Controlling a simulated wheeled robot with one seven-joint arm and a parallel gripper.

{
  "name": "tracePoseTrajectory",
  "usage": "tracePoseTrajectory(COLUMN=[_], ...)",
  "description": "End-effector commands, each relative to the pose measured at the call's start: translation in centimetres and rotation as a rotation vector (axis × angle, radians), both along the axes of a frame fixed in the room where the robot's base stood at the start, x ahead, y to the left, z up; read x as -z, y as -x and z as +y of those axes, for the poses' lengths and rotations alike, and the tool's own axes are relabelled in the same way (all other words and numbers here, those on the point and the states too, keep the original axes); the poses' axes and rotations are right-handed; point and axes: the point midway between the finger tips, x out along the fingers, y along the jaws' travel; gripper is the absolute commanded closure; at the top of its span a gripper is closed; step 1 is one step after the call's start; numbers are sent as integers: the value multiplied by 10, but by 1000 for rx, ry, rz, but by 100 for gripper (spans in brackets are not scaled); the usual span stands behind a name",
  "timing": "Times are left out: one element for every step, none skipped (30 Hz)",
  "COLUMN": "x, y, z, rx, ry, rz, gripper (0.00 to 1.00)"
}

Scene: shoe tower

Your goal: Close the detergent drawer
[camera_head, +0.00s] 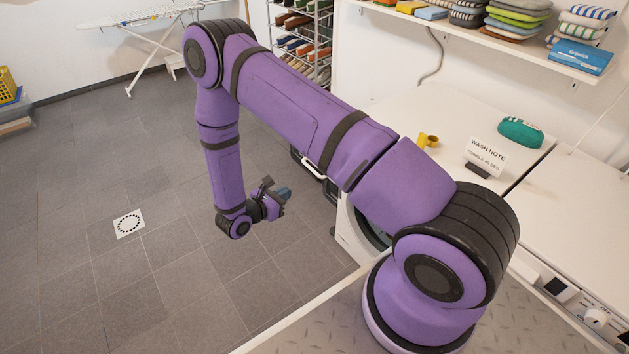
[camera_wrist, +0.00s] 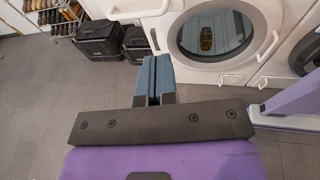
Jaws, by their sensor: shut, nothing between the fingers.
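My gripper (camera_head: 284,192) hangs at the end of my bent purple arm, over the floor in front of the washing machine. In the wrist view, its blue fingers (camera_wrist: 154,78) are together with nothing between them. The white washing machine (camera_wrist: 184,62) stands beyond the fingers, its round glass door (camera_wrist: 212,36) facing me. A white box-like part, which looks like the detergent drawer (camera_wrist: 137,8), sticks out at the top edge, above and slightly left of the fingers and apart from them. Its inside is cut off.
Dark crates (camera_wrist: 98,38) stand left of the machine, near a shoe rack (camera_head: 303,40). The tiled floor (camera_head: 110,180) at left is mostly clear.

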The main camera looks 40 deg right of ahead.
Motion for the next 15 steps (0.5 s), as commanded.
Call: tracePoseTrajectory(x=[6,8,10,11,12,13,13,14,15,16,17,19,20,21,23], y=[2,2,2,2,1,0,0,-1,-2,-3,-4,-6,-7,-8,-10], z=[1,1,0,-1,-2,-5,-8,-12,-17,-22,-27,-33,-39,-45,-52], rx=[-11,-15,-19,-21,-23,-23,-21,-20,-21,-20,-19,-19,-18,-18,-19], ry=[4,6,7,7,9,9,9,9,9,8,8,8,8,8,8], rz=[8,11,13,14,14,14,15,15,15,15,15,15,15,15,15], gripper=[100,100,100,100,100,100,100,100,100,100,100,100,100,100,100])
